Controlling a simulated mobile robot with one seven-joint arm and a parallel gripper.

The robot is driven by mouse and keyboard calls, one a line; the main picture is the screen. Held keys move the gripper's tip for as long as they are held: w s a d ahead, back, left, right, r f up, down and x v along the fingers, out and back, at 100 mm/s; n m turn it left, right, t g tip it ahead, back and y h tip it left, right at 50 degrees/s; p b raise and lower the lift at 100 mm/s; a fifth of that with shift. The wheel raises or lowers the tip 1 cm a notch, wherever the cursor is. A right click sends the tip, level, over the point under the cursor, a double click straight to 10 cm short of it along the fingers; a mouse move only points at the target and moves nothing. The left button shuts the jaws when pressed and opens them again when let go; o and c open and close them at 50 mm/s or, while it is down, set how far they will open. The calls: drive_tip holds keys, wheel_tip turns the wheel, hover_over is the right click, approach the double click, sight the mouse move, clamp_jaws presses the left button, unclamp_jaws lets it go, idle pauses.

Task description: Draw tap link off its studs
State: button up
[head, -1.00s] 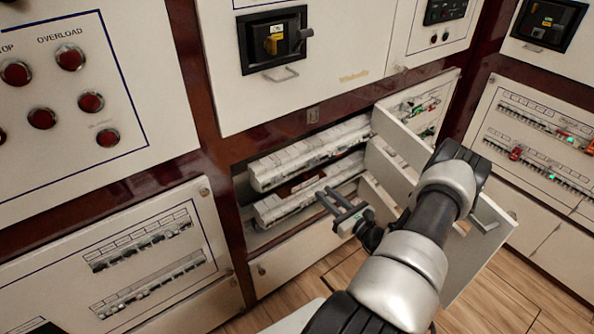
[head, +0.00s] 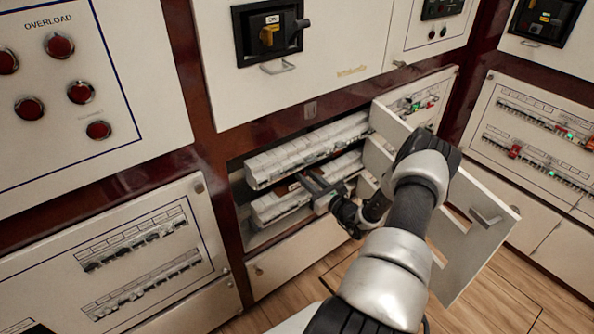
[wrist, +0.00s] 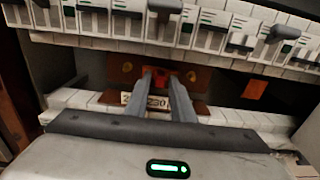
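A brown terminal board (wrist: 203,78) sits in the recess between two breaker rows, with brass studs and a label plate reading partly "230" (wrist: 157,101). A small red piece (wrist: 162,77), perhaps the tap link, shows between my fingertips; how it sits on its studs is too small to tell. My gripper (wrist: 163,76) points into the recess with its two fingers apart, one on either side of the red piece. I cannot see contact. In the head view my gripper (head: 309,180) reaches between the rows, and its fingers hide most of the board.
The upper breaker row (head: 305,148) overhangs the gap closely, and the lower row (head: 278,205) lies just beneath my gripper. An open white door panel (head: 470,243) stands to the right beside my arm. An orange tag (wrist: 255,89) lies right of the board.

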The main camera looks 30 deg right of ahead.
clamp_jaws()
drive_tip(key=shift+s, duration=0.1)
drive_tip(key=s+p, duration=0.2)
drive_tip(key=s, duration=0.8)
drive_tip(key=shift+s+d, duration=0.35)
drive_tip(key=shift+d, duration=0.05)
idle(1.0)
idle(0.4)
